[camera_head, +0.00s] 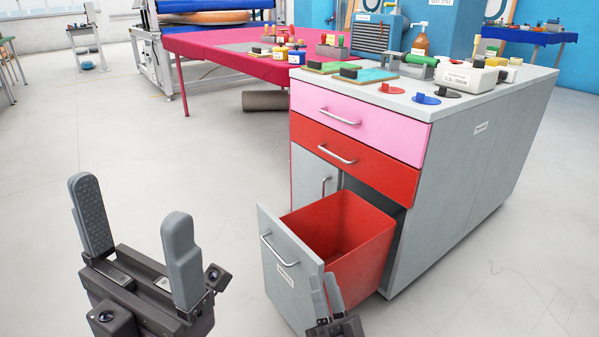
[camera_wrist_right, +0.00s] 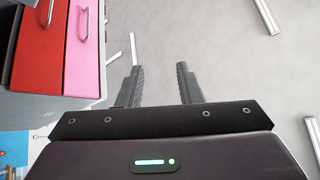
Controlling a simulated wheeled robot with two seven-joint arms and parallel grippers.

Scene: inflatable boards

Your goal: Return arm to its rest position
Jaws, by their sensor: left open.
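My left gripper (camera_head: 137,222) stands open and empty over the bare floor at the lower left of the head view. My right gripper (camera_head: 327,292) shows small at the bottom edge, in front of the pulled-out bin drawer. In the right wrist view its two fingers (camera_wrist_right: 160,84) are apart with only grey floor between them. Most of the right arm is out of the head view. From the head view I cannot tell whether the right gripper touches the drawer.
A grey cabinet (camera_head: 480,155) has a pink drawer (camera_head: 375,122) and a red drawer (camera_head: 372,172), both shut. Its lower bin drawer, with an empty-looking red bin (camera_head: 340,228), is pulled out. Tools lie on top. A red table (camera_head: 215,52) stands behind. The floor at left is clear.

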